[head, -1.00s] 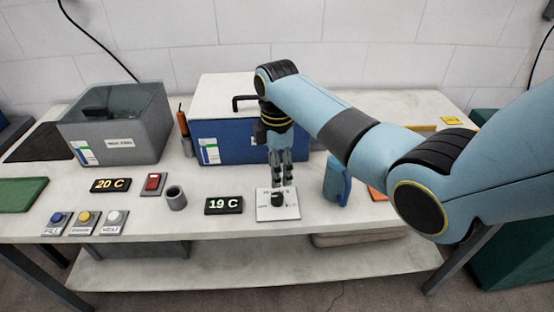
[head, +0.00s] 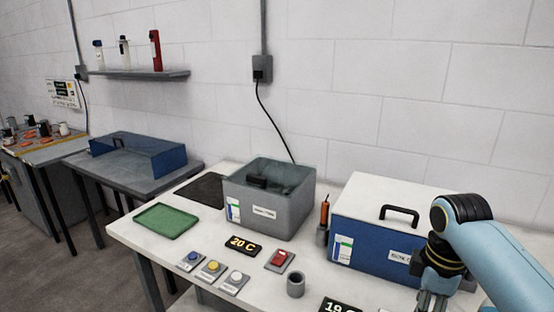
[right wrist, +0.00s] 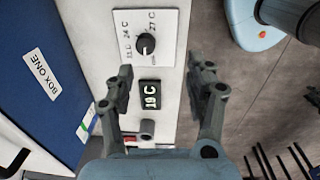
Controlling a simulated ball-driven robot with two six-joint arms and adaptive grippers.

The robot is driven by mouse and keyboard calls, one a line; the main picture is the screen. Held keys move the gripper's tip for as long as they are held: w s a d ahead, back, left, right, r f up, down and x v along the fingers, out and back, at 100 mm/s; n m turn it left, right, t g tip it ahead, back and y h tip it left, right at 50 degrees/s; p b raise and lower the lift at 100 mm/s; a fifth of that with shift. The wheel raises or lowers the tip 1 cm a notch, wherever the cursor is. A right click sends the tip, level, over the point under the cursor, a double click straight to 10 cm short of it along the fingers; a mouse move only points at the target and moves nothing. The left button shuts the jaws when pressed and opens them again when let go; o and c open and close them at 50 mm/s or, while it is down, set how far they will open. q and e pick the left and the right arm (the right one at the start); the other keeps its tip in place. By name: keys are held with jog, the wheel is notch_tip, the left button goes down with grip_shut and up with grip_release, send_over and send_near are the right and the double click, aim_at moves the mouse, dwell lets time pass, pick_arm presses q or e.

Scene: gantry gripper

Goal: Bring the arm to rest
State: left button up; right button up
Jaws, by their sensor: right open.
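My right arm comes in at the lower right of the head view, and its gripper (head: 432,303) points down in front of the blue box, its fingertips cut off by the frame's edge. In the right wrist view my right gripper (right wrist: 163,82) has its two fingers wide apart with nothing between them. The black dial knob (right wrist: 146,44) on its white plate (right wrist: 127,22) shows beyond the fingertips, apart from them. The plate is marked 21 C, 24 C and 27 C. The display (right wrist: 150,95) reads 19 C. My left gripper is not in view.
A blue box (head: 372,245) with a white lid and black handle stands by my right gripper.

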jog(key=s+a+r+m+t, duration=0.2)
jog(key=s+r+m, duration=0.35)
jog(key=s, duration=0.55)
jog(key=s+a+r+m+t, duration=0.1)
jog(key=s+r+m, duration=0.4)
jog(key=s, duration=0.7)
notch_tip(320, 180, down, 33)
jog(key=d+m+g+b, duration=0.1)
jog(key=d+b, duration=0.1)
jog(key=b, duration=0.6)
jog(key=s+f+b, duration=0.4)
jog(key=s+f, duration=0.6)
jog(key=f, duration=0.3)
jog(key=s+d+f+g+b, duration=0.1)
jog(key=s+f+b, duration=0.3)
jog(key=s+f, duration=0.6)
notch_tip(320, 180, down, 4)
jog(key=shift+d+f+g+h, duration=0.2)
jog(key=shift+d+g+h, duration=0.05)
jog(key=shift+g+h, duration=0.05)
jog(key=shift+s, duration=0.1)
